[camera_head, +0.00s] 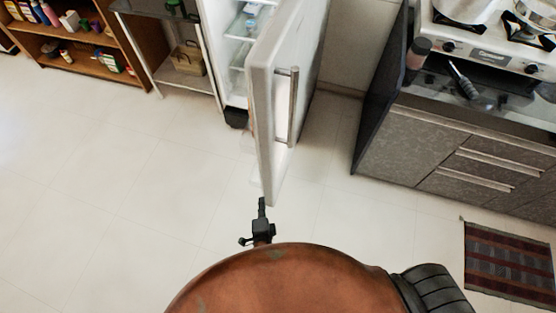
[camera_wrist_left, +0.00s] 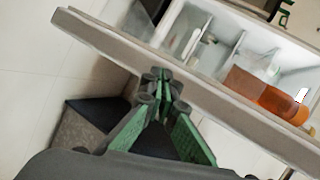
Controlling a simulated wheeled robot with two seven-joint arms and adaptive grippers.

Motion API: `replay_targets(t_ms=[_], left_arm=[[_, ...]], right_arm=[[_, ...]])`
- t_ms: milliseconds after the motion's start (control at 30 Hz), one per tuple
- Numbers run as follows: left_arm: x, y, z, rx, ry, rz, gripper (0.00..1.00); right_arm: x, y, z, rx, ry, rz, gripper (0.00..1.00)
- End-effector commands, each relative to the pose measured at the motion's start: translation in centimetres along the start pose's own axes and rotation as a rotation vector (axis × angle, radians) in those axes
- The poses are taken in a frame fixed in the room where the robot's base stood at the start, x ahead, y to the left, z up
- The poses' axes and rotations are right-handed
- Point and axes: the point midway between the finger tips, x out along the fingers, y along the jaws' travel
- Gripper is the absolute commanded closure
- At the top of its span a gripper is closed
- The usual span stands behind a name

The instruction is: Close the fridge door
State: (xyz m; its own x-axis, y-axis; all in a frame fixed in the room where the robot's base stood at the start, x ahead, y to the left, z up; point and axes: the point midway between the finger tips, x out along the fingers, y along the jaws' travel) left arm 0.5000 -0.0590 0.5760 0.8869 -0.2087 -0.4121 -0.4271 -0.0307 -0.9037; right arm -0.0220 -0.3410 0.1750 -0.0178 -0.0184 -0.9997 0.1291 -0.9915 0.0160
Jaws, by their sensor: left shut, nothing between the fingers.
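The white fridge door (camera_head: 265,110) stands wide open in the head view, with a metal handle (camera_head: 293,105) on its right face. The lit fridge interior (camera_head: 240,30) shows to its left. My left gripper (camera_head: 262,203) is shut and empty, at the near lower end of the door. In the left wrist view its fingertips (camera_wrist_left: 160,82) overlap the pale edge of the door (camera_wrist_left: 190,85); whether they touch it I cannot tell. Beyond that edge are white compartments with an orange container (camera_wrist_left: 262,95). My right gripper is out of view.
Shelves (camera_head: 80,45) are at upper left. Floor at left is clear.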

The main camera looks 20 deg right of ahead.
Motion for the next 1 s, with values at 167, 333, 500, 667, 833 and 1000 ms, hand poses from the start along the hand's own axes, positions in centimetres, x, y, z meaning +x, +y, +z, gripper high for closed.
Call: replay_targets(t_ms=[167,333,500,667,833,1000], left_arm=[[-4.5,-9.2,-8.7,0.118,0.114,-0.282,1.0],[-7.4,-12.8,-11.8,0.151,0.152,-0.404,1.0],[-6.5,-13.9,-12.4,0.155,0.156,-0.42,1.0],[-3.7,-15.1,-12.9,0.154,0.155,-0.419,1.0],[-0.4,-16.4,-13.5,0.155,0.155,-0.417,1.0],[1.7,-17.3,-12.6,0.156,0.153,-0.415,1.0]], right_arm=[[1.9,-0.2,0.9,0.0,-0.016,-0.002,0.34],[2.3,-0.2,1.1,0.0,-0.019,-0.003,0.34],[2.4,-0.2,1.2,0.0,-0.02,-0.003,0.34],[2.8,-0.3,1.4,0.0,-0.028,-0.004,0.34],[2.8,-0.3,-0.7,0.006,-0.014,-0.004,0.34],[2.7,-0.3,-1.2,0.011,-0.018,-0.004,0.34]])
